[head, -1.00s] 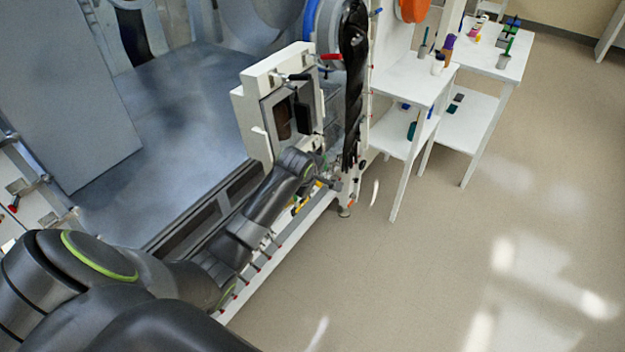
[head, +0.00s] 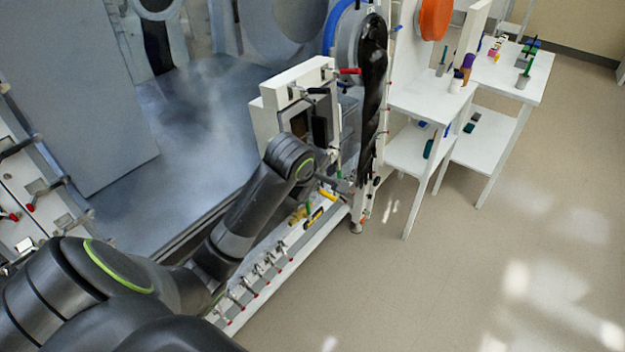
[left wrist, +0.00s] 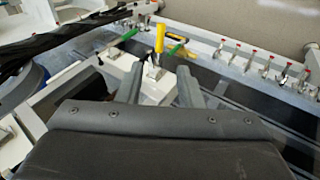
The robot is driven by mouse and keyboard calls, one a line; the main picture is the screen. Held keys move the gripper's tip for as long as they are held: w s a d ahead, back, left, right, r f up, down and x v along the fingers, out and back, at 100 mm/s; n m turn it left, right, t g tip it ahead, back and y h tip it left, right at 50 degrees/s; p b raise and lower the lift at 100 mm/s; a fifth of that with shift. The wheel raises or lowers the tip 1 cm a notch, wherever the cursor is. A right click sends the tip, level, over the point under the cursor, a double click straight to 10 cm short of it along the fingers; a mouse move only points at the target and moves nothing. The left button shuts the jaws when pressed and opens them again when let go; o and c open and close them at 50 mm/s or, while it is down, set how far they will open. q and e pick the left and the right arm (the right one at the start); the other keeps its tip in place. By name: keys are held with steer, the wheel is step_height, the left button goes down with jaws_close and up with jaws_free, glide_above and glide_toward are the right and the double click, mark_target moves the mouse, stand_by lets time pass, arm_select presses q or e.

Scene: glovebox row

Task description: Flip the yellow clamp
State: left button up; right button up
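The yellow clamp (left wrist: 159,39) stands with its handle upright in the left wrist view, just beyond and between my fingertips. In the head view a small yellow handle (head: 327,195) shows beside my left gripper (head: 336,184); it looks like the same clamp. My left gripper (left wrist: 160,82) has its two fingers apart with nothing held between them. The clamp's base is partly hidden behind the fingers. My right gripper is not in view.
A row of red-tipped clamps (head: 268,262) lines the ledge. Green handles (left wrist: 128,34) are close to the yellow clamp. A white frame (head: 290,85) and a black glove (head: 371,85) stand near my left gripper. White tables (head: 430,97) stand right; the floor (head: 480,260) is clear.

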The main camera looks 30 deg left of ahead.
arm_select(q)
steer(key=shift+v, duration=1.4)
steer(key=shift+w+f, duration=0.1)
steer(key=shift+f, duration=0.05)
steer(key=a+f+m+g+b, duration=0.1)
steer(key=a+f+m, duration=0.1)
steer(key=f, duration=0.9)
steer(key=a+f+m+g+b, duration=0.1)
steer(key=f+m, duration=0.1)
steer(key=f, duration=0.8)
steer(key=s+a+f+m+g, duration=0.15)
steer(key=s+f, duration=0.25)
steer(key=f, duration=0.5)
steer(key=s+f+m, duration=0.2)
steer(key=s+f, duration=0.3)
steer(key=f, duration=0.3)
steer(key=s+f+m+g+b, duration=0.15)
steer(key=s+f+m, duration=0.25)
steer(key=s+f, duration=0.95)
steer(key=s+d+f+m, duration=0.1)
steer(key=s+f, duration=0.2)
steer(key=s, duration=0.4)
steer(key=s+d+f+m, duration=0.2)
steer(key=s+f, duration=0.1)
steer(key=s, duration=0.4)
steer(key=s+d+f+m+b, duration=0.1)
steer(key=s+d+f+m, duration=0.1)
steer(key=s, duration=0.5)
steer(key=shift+s+f+g, duration=0.25)
steer(key=shift+f+g, duration=0.15)
